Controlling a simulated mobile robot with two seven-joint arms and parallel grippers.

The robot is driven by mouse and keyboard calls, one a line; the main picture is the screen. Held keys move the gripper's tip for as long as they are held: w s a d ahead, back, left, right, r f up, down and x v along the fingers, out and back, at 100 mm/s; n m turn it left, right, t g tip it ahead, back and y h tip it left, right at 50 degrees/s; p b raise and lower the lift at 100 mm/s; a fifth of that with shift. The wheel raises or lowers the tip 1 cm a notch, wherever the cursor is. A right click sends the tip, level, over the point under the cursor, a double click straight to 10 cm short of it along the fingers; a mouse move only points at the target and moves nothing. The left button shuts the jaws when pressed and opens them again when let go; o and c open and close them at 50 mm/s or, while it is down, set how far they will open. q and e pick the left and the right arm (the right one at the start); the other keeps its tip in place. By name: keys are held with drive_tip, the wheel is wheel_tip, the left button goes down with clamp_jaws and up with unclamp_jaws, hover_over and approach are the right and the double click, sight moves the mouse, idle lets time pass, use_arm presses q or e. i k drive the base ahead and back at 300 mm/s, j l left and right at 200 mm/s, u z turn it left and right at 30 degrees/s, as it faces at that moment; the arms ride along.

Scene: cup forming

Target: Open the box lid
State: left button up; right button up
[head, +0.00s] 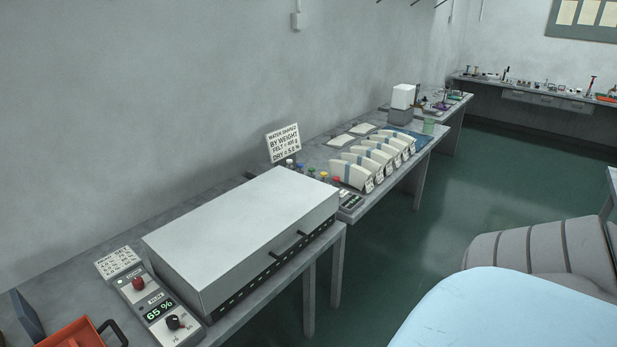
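The box is a long grey case on the table along the left wall, in the head view. Its lid (240,235) is pale, flat-topped and looks shut. A dark bar handle (289,247) sticks out from the lid's front side. A row of dark slots (262,280) runs along the lower front of the box. Neither of my grippers shows in the view.
A control panel (158,308) reading 65 % stands left of the box. A red tray (80,333) is at the bottom left. A sign (284,144) and several white curved pieces (365,165) stand beyond the box. Green floor (400,250) lies open in front.

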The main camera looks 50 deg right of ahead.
sight(221, 246)
drive_tip(key=z, duration=1.45)
drive_tip(key=i+l+u, duration=0.2)
drive_tip(key=u, duration=0.2)
drive_tip(key=i+l+u, duration=0.15)
drive_tip(key=l+u, duration=0.25)
drive_tip(key=i+l+u, duration=0.15)
drive_tip(key=u, duration=0.25)
